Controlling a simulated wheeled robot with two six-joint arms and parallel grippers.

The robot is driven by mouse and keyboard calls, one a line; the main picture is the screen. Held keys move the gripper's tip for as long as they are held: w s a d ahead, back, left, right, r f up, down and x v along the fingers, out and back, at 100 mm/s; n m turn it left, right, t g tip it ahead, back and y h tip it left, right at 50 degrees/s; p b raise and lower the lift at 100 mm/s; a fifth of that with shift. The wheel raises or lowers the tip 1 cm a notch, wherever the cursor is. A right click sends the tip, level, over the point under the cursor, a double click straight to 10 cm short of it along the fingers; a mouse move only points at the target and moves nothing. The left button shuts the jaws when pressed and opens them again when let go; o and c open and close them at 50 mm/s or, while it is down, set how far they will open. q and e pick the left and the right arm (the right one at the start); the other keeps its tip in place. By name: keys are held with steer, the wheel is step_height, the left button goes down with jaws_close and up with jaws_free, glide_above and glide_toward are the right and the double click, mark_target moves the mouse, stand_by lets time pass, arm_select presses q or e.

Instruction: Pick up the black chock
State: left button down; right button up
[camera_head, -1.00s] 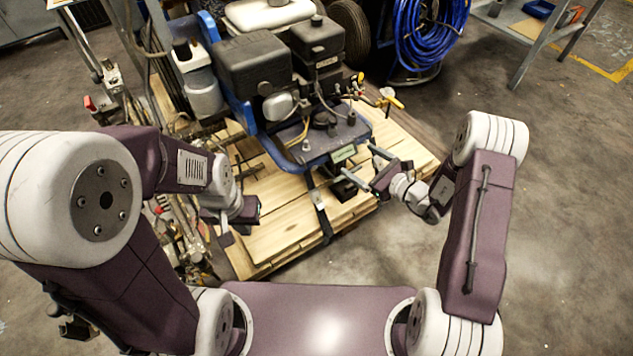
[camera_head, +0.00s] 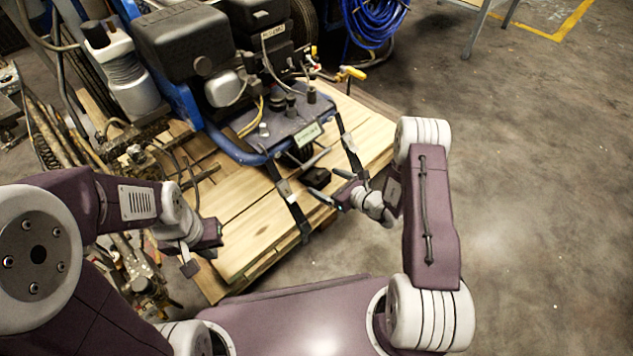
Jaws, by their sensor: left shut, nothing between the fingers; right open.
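The black chock (camera_head: 316,177) appears as a small dark block on the wooden pallet (camera_head: 240,235), beneath the front of the blue line striper (camera_head: 285,130). My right gripper (camera_head: 318,178) is open, with its two fingers pointing left, one on each side of the chock as seen from above. I cannot tell whether the fingers touch it or how deep they reach. My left gripper (camera_head: 192,266) is shut and empty, over the left edge of the pallet, well away from the chock.
Dark straps (camera_head: 292,205) with metal buckles run from the striper down over the pallet, close to my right gripper. A coiled blue hose (camera_head: 372,25) stands behind. Bare concrete floor (camera_head: 540,180) lies open on the right.

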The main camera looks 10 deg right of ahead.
mark_target(310, 173)
steer(key=b+x, duration=0.4)
steer(key=x, duration=0.1)
steer(key=shift+r+b, duration=0.2)
steer(key=shift+b, duration=0.15)
steer(key=shift+w+a, duration=0.1)
steer(key=shift+w, duration=0.05)
steer(key=shift+r, duration=0.15)
steer(key=c, duration=2)
